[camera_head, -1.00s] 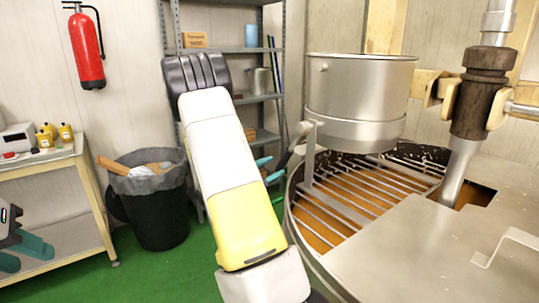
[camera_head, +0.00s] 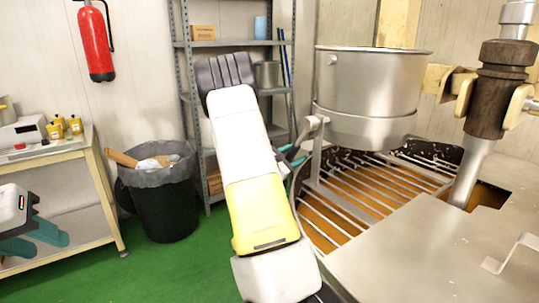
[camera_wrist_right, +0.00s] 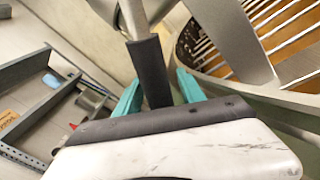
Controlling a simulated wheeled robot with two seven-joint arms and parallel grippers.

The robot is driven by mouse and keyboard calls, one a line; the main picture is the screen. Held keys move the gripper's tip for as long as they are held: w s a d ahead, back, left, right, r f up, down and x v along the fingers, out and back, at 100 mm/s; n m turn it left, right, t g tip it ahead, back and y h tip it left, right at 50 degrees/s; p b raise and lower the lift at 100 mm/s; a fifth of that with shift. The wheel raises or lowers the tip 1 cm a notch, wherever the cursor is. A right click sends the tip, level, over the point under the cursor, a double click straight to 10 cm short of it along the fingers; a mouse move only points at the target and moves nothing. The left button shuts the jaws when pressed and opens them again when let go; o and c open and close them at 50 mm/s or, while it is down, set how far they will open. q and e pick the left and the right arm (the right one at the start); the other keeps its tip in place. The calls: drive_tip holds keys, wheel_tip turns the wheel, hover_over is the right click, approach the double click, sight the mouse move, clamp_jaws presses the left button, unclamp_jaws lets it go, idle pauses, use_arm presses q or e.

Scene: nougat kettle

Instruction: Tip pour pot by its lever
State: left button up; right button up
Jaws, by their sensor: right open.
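The metal pour pot (camera_head: 362,95) stands upright above the grated kettle at the right of the head view. Its lever (camera_head: 311,128) sticks out from a bracket on the pot's left side. In the right wrist view the lever's dark grip (camera_wrist_right: 150,72) lies between the teal fingers of my right gripper (camera_wrist_right: 160,82). That gripper is open, with a finger on either side of the grip and a visible gap. In the head view my right gripper (camera_head: 288,156) is mostly hidden behind my own arm. My left gripper (camera_head: 46,243) is open and empty at the lower left.
The kettle's grate (camera_head: 375,190) and flat metal cover (camera_head: 430,250) fill the lower right. A black bin (camera_head: 165,205), a side table (camera_head: 95,165) and a grey shelf rack (camera_head: 185,100) stand to the left and behind. Green floor is free between them.

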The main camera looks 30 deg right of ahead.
clamp_jaws()
idle(1.4)
